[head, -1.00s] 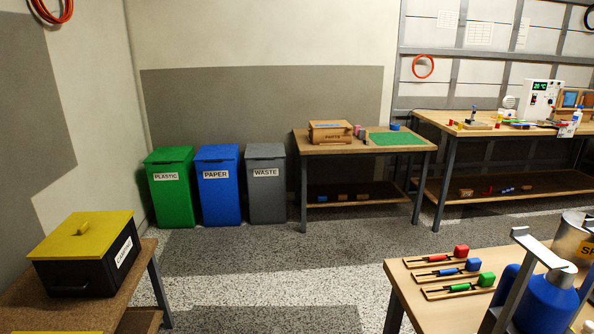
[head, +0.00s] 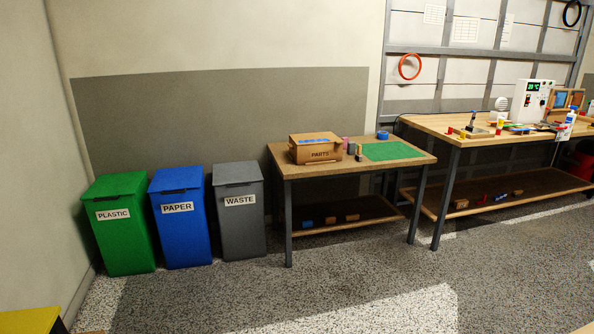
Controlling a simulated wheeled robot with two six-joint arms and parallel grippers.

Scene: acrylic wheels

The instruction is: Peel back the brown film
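I cannot make out any brown film in the head view. The objects on the far right workbench (head: 432,124) are small and too far off to tell apart fully. A white box with a green display (head: 530,101) stands on that bench, with a white bottle (head: 567,126) to its right. Neither of my grippers is in view.
Green plastic (head: 123,232), blue paper (head: 182,226) and grey waste (head: 238,216) bins line the wall. A smaller table (head: 352,170) holds a parts box (head: 315,148) and green mat (head: 393,151). The speckled floor (head: 330,290) ahead is clear. A yellow lid (head: 30,321) shows bottom left.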

